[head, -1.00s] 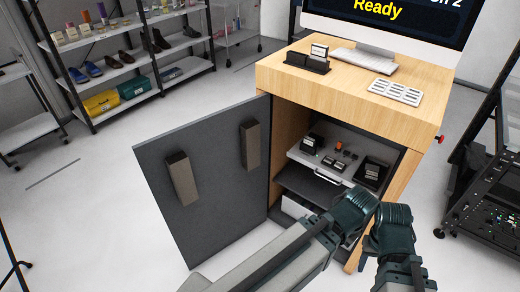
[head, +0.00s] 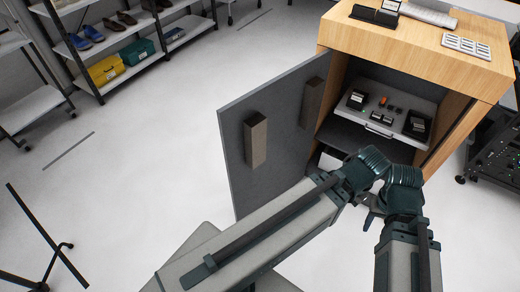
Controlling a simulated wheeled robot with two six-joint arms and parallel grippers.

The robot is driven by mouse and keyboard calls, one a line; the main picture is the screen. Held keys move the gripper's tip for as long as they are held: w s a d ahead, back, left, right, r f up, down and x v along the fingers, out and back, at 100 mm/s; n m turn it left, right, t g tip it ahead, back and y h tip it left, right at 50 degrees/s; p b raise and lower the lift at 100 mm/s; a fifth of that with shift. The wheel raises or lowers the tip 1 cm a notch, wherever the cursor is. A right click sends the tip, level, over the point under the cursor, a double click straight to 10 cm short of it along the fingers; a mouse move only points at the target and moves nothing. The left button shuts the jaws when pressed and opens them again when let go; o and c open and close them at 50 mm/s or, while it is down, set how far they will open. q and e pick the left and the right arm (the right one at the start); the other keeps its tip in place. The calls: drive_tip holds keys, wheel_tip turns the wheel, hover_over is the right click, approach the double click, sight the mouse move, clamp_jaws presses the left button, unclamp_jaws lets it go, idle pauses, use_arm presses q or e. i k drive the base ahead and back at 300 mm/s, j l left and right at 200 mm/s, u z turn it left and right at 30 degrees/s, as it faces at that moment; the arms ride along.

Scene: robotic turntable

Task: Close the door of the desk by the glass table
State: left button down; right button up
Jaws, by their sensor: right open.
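The desk (head: 400,50) is a light wood cabinet in the upper right of the head view. Its dark grey door (head: 282,150) stands wide open, swung out to the left, with two brown blocks on the face I see. The inside of the desk is exposed. My arm links reach up from the bottom, in front of the desk's lower part. My right gripper (head: 369,207) shows only in part beside the dark wrist joints, below the opening; it is open, apart from the door's free edge. My left gripper cannot be made out. No glass table can be clearly identified.
Inside the desk is a pull-out tray (head: 385,108) with small devices. A shelf rack (head: 110,50) with shoes and boxes stands at upper left. A black equipment rack (head: 490,145) is at the right. The floor left of the door is clear, apart from a dark stand (head: 45,240).

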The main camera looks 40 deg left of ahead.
sight(268, 132)
drive_tip(key=j+z, duration=0.1)
drive_tip(key=j, duration=0.35)
drive_tip(key=k+j+z, duration=0.15)
drive_tip(key=j, duration=0.3)
drive_tip(key=k+j+z, duration=0.1)
drive_tip(key=j, duration=0.35)
drive_tip(key=k+j+z, duration=0.1)
drive_tip(key=j, duration=0.3)
drive_tip(key=k+j+z, duration=0.1)
drive_tip(key=j, duration=0.35)
drive_tip(key=k+j+z, duration=0.15)
drive_tip(key=j, duration=0.25)
drive_tip(key=j+z, duration=0.1)
drive_tip(key=j, duration=0.6)
drive_tip(key=k+j, duration=0.1)
drive_tip(key=j, duration=0.55)
drive_tip(key=z, duration=0.25)
